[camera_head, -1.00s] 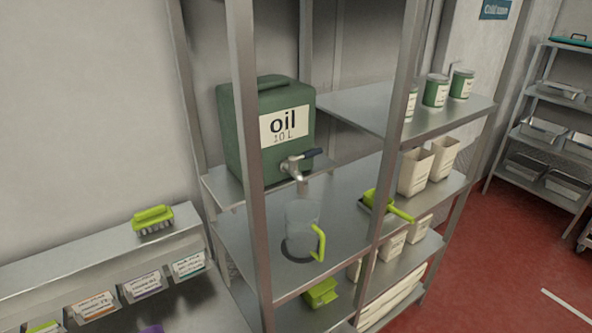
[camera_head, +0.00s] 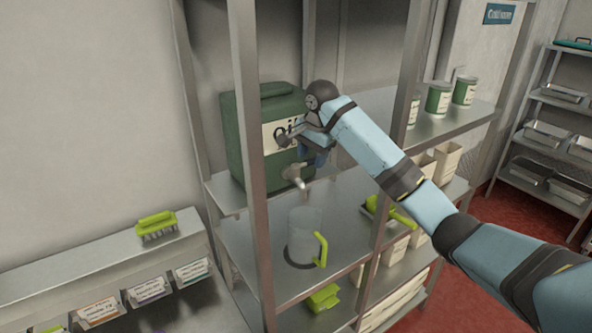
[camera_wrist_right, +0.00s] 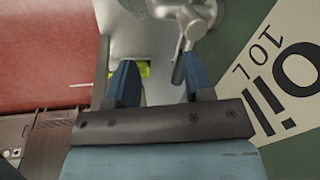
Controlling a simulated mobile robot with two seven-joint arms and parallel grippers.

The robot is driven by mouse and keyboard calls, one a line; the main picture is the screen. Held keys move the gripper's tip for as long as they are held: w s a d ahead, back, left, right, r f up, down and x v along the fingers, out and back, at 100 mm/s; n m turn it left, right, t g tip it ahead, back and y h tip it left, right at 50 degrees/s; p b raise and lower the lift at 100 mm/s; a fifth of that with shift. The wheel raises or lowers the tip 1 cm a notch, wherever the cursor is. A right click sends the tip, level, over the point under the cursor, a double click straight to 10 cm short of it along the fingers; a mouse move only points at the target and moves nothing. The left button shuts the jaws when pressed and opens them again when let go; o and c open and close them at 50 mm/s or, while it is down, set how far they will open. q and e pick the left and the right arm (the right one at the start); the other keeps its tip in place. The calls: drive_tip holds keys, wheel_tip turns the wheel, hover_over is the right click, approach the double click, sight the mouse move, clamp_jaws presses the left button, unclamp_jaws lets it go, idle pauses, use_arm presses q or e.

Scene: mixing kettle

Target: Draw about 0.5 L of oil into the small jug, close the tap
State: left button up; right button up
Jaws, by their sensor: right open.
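The green oil canister (camera_head: 240,145) stands on the upper shelf, its white label partly hidden by my right arm. Its metal tap (camera_head: 294,174) points over the shelf edge; it also shows at the top of the wrist view (camera_wrist_right: 192,18). The clear small jug (camera_head: 303,228) with a lime-green handle stands upright on the lower shelf, below the tap; I see no oil in it. My right gripper (camera_wrist_right: 158,82) is open at the tap. Part of the tap shows close beside its right finger; I cannot tell whether they touch. My left gripper is not in view.
A shelf post (camera_head: 252,170) stands in front of the canister, another (camera_head: 410,90) right of it. A green scoop (camera_head: 395,212) lies right of the jug. Green-labelled cans (camera_head: 438,98) stand on the right shelf. A green brush (camera_head: 156,223) lies on the left ledge.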

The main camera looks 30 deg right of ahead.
drive_tip(key=w+d+r+m, duration=0.25)
drive_tip(key=d+r, duration=0.25)
drive_tip(key=r, duration=0.4)
drive_tip(key=shift+m, duration=0.55)
drive_tip(key=shift+w+a+f, duration=0.1)
drive_tip(key=shift+w+f, duration=0.3)
drive_tip(key=shift+f, duration=1.75)
drive_tip(key=shift+w+f, duration=0.45)
drive_tip(key=shift+f, duration=1.75)
drive_tip(key=shift+w+a+f, duration=0.1)
drive_tip(key=shift+w+f, duration=0.3)
drive_tip(key=shift+f, duration=1.75)
drive_tip(key=shift+c, duration=0.2)
clamp_jaws()
